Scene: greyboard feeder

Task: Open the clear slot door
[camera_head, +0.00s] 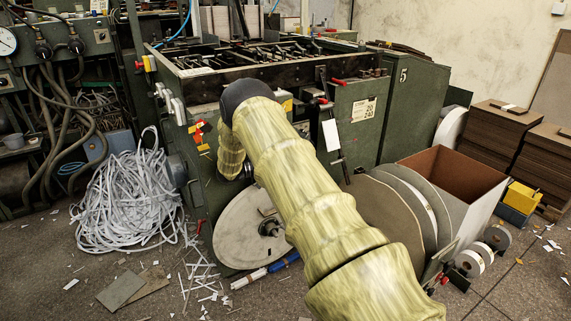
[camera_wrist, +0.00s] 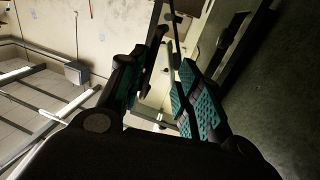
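My gripper (camera_wrist: 166,65) shows in the wrist view with its two teal-padded fingers apart, so it is open. A thin dark rod or edge and a pale strip show in the gap between the fingers, and I see no firm grip on either. I cannot tell whether the pale strip is the clear slot door; no clear door can be made out for sure in either view. In the head view my arm crosses the middle in a pale yellow-green cover and bends down at the green machine (camera_head: 210,85). The gripper is hidden there behind the arm.
A green cabinet marked 5 (camera_head: 410,105) stands right of the machine. Large grey discs and an open brown box (camera_head: 455,180) stand at right. A heap of white strips (camera_head: 125,195) lies at left. A dark green surface (camera_wrist: 285,90) is close on the wrist view's right.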

